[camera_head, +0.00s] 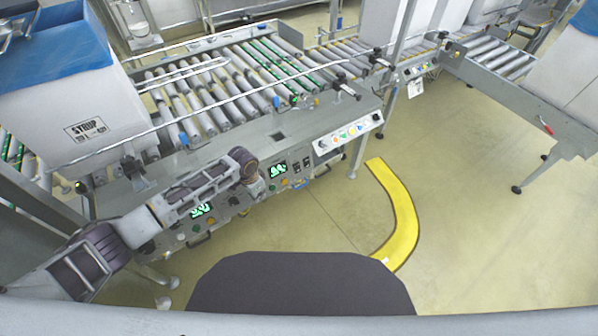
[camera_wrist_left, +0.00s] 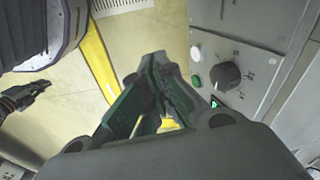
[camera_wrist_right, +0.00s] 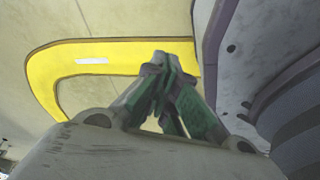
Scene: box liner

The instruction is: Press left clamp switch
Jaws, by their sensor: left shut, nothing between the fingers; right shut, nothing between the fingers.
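My left arm reaches across the front of the conveyor console (camera_head: 225,205) in the head view; its fingers are hard to make out there. In the left wrist view my left gripper (camera_wrist_left: 158,62) is shut and empty. Its tips are left of a grey panel (camera_wrist_left: 250,50) and look apart from it. The panel carries a white button (camera_wrist_left: 196,53), a green button (camera_wrist_left: 196,82) and a black rotary knob (camera_wrist_left: 225,76). I cannot tell which control is the left clamp switch. My right gripper (camera_wrist_right: 166,62) is shut and empty above the floor in the right wrist view.
The roller conveyor (camera_head: 215,85) runs behind the console. A white box (camera_head: 75,105) with a blue top is at left. A second button panel (camera_head: 347,133) projects at the console's right end. A curved yellow floor strip (camera_head: 400,210) lies on open floor at right.

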